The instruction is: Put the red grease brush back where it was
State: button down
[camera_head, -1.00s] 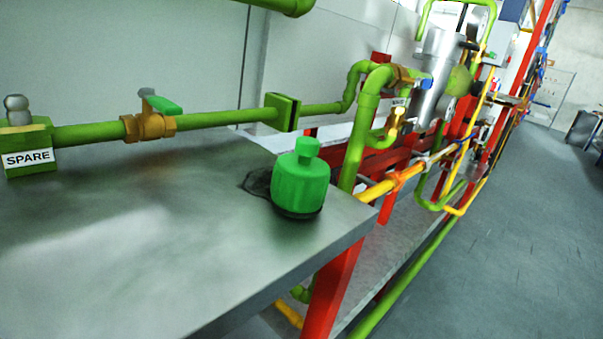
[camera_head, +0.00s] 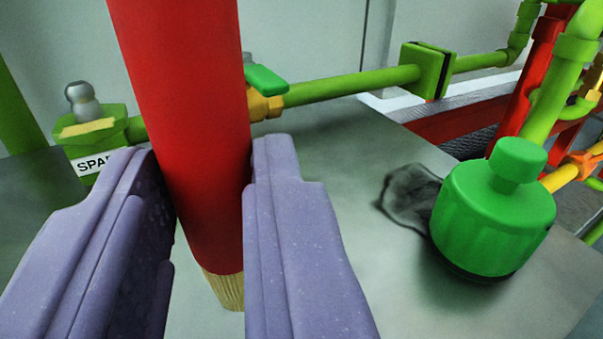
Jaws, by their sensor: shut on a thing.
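The red grease brush (camera_head: 195,130) stands near upright, slightly tilted, between the two purple fingers of my gripper (camera_head: 210,215). My gripper is shut on its red handle. The pale bristles (camera_head: 224,288) point down over the grey metal table (camera_head: 400,300). Whether the bristle tips touch the table I cannot tell. A dark smeared patch (camera_head: 412,198) lies on the table to the right of the brush, beside a green bottle.
The green bottle (camera_head: 492,225) stands near the table's right edge. A green box (camera_head: 100,135) labelled SPARE, with a grey rounded knob, is at the left. A green pipe (camera_head: 355,87) with a valve runs along the back.

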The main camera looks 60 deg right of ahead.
jog(key=shift+w+d, duration=0.1)
jog(key=shift+d, duration=0.55)
jog(key=f, duration=0.1)
jog(key=f+b, duration=0.1)
jog(key=f, duration=0.1)
jog(key=shift+d+b, duration=0.25)
jog(key=shift+b, duration=0.1)
jog(key=shift+f, duration=0.3)
jog(key=shift+f, duration=0.2)
jog(key=c, duration=0.9)
grip_release()
